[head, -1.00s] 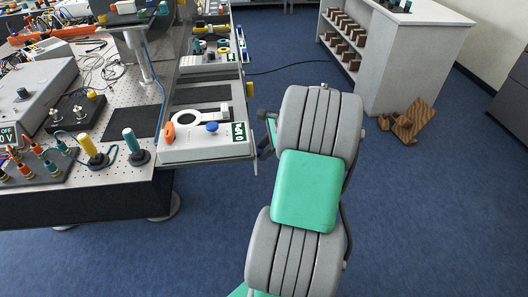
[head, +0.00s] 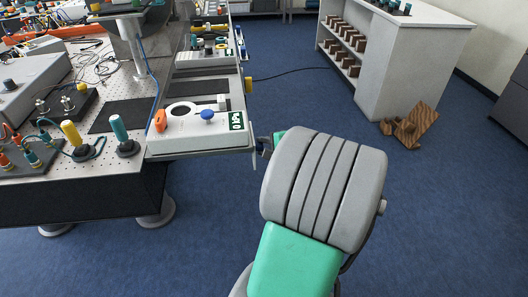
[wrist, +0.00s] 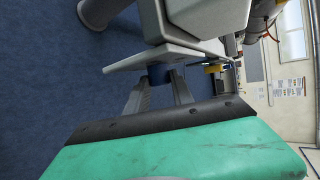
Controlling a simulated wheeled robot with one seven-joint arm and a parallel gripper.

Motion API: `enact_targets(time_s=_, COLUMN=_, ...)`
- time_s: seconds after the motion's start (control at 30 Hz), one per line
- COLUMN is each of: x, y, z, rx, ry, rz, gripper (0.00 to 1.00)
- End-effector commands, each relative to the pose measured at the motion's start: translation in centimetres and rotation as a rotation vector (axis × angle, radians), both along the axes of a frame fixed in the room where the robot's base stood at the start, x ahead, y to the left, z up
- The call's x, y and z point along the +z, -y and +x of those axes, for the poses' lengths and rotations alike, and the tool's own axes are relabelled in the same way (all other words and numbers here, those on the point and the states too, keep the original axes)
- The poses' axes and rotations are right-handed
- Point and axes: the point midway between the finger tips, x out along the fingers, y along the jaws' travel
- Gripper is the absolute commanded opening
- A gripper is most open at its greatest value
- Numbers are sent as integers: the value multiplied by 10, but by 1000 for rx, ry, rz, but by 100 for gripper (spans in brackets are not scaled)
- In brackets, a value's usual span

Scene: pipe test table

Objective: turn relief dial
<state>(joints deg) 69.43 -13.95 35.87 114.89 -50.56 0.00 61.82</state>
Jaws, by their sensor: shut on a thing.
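A dark blue dial-like knob (wrist: 160,74) shows in the wrist view, under a thin grey plate. My gripper (wrist: 160,88) has its two grey fingers on either side of it, shut on it. The fingers partly hide the knob, and no marking on it shows. In the head view, my gripper (head: 264,146) is small and mostly hidden by my arm, at the right edge of the white test unit (head: 185,135). This unit carries a blue knob (head: 207,115), an orange handle (head: 160,121) and a small dark display (head: 236,120).
The pegboard bench (head: 30,180) with boxes, cables and upright plugs (head: 118,130) fills the left. A grey shelf unit (head: 410,60) stands at the back right, with brown wooden pieces (head: 410,125) on the floor beside it. Blue floor is clear on the right.

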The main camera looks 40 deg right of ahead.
Motion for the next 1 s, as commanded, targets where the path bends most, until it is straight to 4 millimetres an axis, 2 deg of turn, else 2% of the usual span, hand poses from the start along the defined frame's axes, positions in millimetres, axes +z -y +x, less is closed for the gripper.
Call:
enact_targets(time_s=0.6, x=-1, y=-1, z=0, rx=2, ry=37, rz=-24, gripper=0)
enact_targets(time_s=0.63, x=-1, y=-1, z=0, rx=2, ry=37, rz=-24, gripper=30)
enact_targets(time_s=0.87, x=-1, y=-1, z=0, rx=2, ry=37, rz=-24, gripper=49)
enact_targets(time_s=1.0, x=-1, y=-1, z=0, rx=1, ry=37, rz=-25, gripper=50)
